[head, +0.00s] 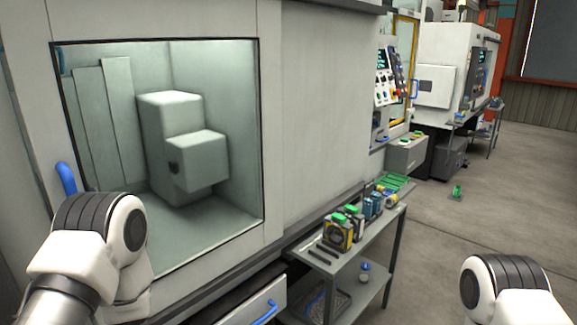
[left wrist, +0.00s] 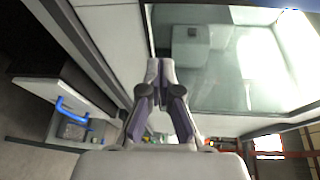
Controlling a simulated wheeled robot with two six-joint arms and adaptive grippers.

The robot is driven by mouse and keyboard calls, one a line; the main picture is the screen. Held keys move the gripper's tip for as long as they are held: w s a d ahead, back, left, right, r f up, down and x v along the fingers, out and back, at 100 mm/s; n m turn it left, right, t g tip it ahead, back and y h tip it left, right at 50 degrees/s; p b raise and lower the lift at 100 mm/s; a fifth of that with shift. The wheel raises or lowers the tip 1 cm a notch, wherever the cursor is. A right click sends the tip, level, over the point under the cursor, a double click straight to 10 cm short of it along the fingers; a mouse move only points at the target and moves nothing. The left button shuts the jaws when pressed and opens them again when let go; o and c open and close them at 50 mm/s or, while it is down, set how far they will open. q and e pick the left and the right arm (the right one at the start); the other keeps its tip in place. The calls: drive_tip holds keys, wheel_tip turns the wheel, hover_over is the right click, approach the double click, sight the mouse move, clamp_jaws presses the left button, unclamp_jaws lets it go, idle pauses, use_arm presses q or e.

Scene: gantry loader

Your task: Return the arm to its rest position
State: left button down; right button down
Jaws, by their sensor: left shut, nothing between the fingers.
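My left arm (head: 100,245) comes in at the lower left of the head view, in front of the machine's window. Its gripper is out of the head view. In the left wrist view my left gripper (left wrist: 161,64) has its fingertips together, with nothing between them. It points toward the machine front, beside the window's edge; whether it touches cannot be told. My right arm (head: 500,285) shows at the lower right of the head view, over the floor. My right gripper is not in view.
The machine's window (head: 245,150) has a blue handle (head: 66,178) at its left. A blue drawer handle (head: 265,313) is low in front. A cart (head: 385,228) with several boxes stands right of centre. The floor (head: 440,240) at right is mostly clear.

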use_arm(q)
drive_tip(key=s+d+f+g+h, duration=0.2)
drive_tip(key=s+f, duration=0.2)
drive_tip(key=f, duration=0.3)
drive_tip(key=s+d+f+g+h, duration=0.2)
drive_tip(key=s+f, duration=0.1)
drive_tip(key=f, duration=0.3)
drive_tip(key=s+d+f+n+g+h, duration=0.1)
drive_tip(key=s+d+f+n+g, duration=0.1)
drive_tip(key=s, duration=0.4)
drive_tip(key=s+d+f+n+g+h, duration=0.2)
drive_tip(key=s+d+f+n+g, duration=0.1)
drive_tip(key=s+f+n+g, duration=0.1)
drive_tip(key=s+d+f+n+g+h, duration=0.2)
drive_tip(key=s+n, duration=0.4)
drive_tip(key=s, duration=0.4)
drive_tip(key=shift+s+d+f+n+g, duration=0.35)
drive_tip(key=shift+f+g, duration=0.3)
drive_tip(key=shift+g, duration=0.55)
